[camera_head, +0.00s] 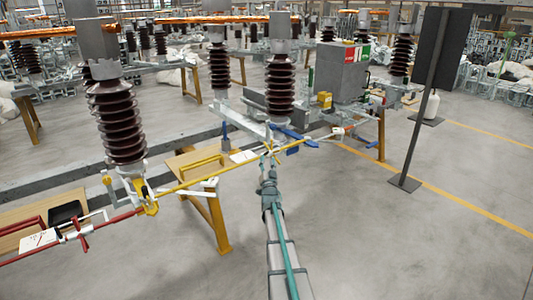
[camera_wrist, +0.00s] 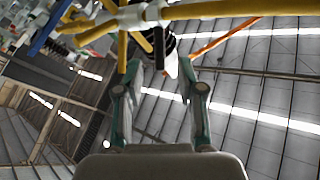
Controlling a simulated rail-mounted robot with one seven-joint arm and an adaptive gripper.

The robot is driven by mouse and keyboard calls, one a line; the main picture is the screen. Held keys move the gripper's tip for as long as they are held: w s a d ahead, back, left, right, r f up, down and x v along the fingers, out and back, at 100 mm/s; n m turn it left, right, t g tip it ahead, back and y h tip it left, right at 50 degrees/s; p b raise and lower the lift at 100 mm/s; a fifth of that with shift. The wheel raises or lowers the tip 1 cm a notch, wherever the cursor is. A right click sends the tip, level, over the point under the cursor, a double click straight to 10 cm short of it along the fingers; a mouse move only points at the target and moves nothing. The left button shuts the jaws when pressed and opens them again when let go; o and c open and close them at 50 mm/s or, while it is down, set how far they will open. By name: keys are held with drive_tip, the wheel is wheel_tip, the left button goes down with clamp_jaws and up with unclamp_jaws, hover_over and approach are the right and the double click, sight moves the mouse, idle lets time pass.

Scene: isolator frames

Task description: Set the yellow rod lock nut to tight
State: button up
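The yellow rod (camera_head: 215,176) runs slantwise across the head view. Its lock nut (camera_head: 269,148), a small yellow piece with several thin arms, sits around the rod near the middle of the picture. In the wrist view the yellow rod (camera_wrist: 225,9) crosses the top, and the nut's yellow arms (camera_wrist: 122,42) spread from a pale hub on it. My gripper (camera_head: 268,168) is just below the nut in the head view. In the wrist view my gripper (camera_wrist: 159,68) is open, its two fingers apart. One dark-tipped arm hangs near the gap between the fingertips. Contact cannot be told.
A red rod (camera_head: 120,217) with a red winged nut (camera_head: 80,232) lies at the left. Brown ribbed insulators (camera_head: 122,122) stand behind the rods. A grey box (camera_head: 340,72) stands at the back. A dark panel on a post (camera_head: 432,90) stands right.

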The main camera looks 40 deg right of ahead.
sight(266, 153)
drive_tip(key=p+x, duration=0.1)
drive_tip(key=x, duration=0.4)
clamp_jaws()
